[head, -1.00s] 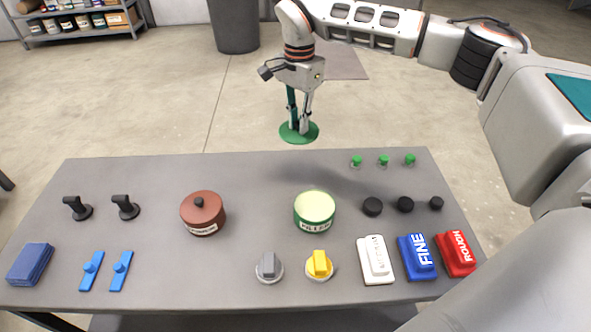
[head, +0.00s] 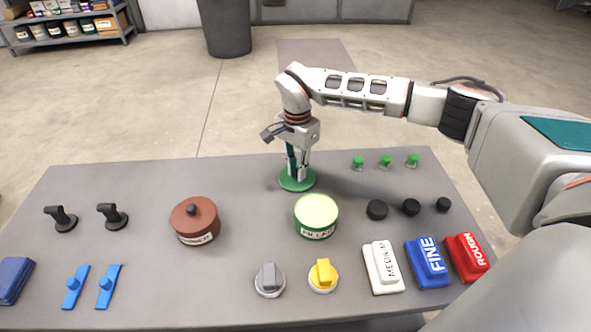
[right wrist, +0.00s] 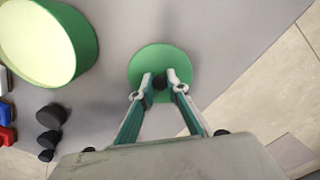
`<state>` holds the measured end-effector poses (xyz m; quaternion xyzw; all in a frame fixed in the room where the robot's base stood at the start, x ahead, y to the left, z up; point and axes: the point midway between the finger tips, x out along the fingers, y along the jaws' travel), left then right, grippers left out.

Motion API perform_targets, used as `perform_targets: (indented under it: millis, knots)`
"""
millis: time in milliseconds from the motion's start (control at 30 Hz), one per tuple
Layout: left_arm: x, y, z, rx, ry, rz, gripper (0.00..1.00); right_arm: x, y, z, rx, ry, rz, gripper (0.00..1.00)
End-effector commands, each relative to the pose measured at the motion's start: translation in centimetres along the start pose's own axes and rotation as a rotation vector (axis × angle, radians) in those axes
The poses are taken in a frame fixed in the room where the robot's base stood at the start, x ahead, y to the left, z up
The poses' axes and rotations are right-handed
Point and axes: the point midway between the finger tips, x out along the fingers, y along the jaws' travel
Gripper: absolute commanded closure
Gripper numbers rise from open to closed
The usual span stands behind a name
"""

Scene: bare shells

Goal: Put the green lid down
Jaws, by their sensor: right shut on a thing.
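The green lid (head: 297,181) is a flat round disc with a dark knob, at the back of the grey table behind the green filler tin. My right gripper (head: 297,172) is over it, pointing down. In the right wrist view the fingers (right wrist: 160,82) are shut on the knob of the lid (right wrist: 150,62). The lid is at or just above the tabletop; I cannot tell whether it touches. The green tin (head: 316,217) stands open with pale filler inside, in front of the lid. It also shows in the right wrist view (right wrist: 82,50). My left gripper is not in view.
A lidded red-brown tin (head: 196,222) stands to the left. Several small green knobs (head: 385,161) and black knobs (head: 411,207) are to the right. Grey (head: 270,281) and yellow (head: 323,275) knobs and sanding blocks (head: 426,263) line the front. The table (head: 245,200) is clear left of the lid.

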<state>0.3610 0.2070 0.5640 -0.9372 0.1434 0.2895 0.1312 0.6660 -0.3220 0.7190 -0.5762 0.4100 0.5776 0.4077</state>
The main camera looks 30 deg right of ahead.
Motion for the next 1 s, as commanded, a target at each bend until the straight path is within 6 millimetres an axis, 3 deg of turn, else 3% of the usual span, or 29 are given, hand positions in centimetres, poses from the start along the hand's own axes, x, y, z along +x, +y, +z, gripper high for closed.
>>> perform_targets:
  millis: [367, 400, 467, 800, 1000]
  knots:
    - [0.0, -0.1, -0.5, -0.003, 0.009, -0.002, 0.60, 0.3, -0.1, 0.0, 0.001, 0.000, -0.002, 1.00]
    - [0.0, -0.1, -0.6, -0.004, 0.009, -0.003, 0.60, 0.4, -0.1, 0.0, 0.001, 0.000, -0.002, 0.82]
    - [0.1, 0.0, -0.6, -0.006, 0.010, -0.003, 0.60, 0.4, -0.1, 0.0, 0.001, 0.000, -0.002, 0.68]
    - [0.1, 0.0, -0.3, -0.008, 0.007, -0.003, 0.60, 0.1, -0.1, 0.0, 0.001, 0.000, -0.002, 0.68]
    - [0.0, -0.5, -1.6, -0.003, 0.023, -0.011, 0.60, -3.4, -0.2, -0.1, 0.002, 0.003, -0.011, 0.68]
